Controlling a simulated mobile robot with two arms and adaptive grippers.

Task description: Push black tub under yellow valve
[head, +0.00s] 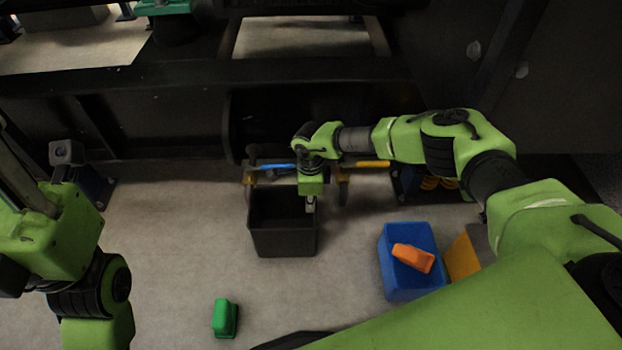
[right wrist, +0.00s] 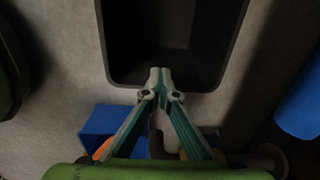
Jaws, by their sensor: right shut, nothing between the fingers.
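The black tub (head: 283,243) is open-topped and stands upright on the floor, below the blue valve handle (head: 272,166) in the head view. The yellow valve handle (head: 373,163) is farther right, partly behind my right arm. My right gripper (head: 311,206) points down at the tub's right side, its fingers shut and empty. In the right wrist view the shut fingertips (right wrist: 160,73) overlap the rim of the tub (right wrist: 118,77); I cannot tell whether they touch it. My left arm shows at the left, but its gripper is out of view.
A blue bin (head: 396,283) with an orange object (head: 413,258) in it stands to the right of the tub. A green object (head: 225,318) lies on the floor at the front. Floor between tub and blue bin is clear. Dark machine framing (head: 160,110) stands behind.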

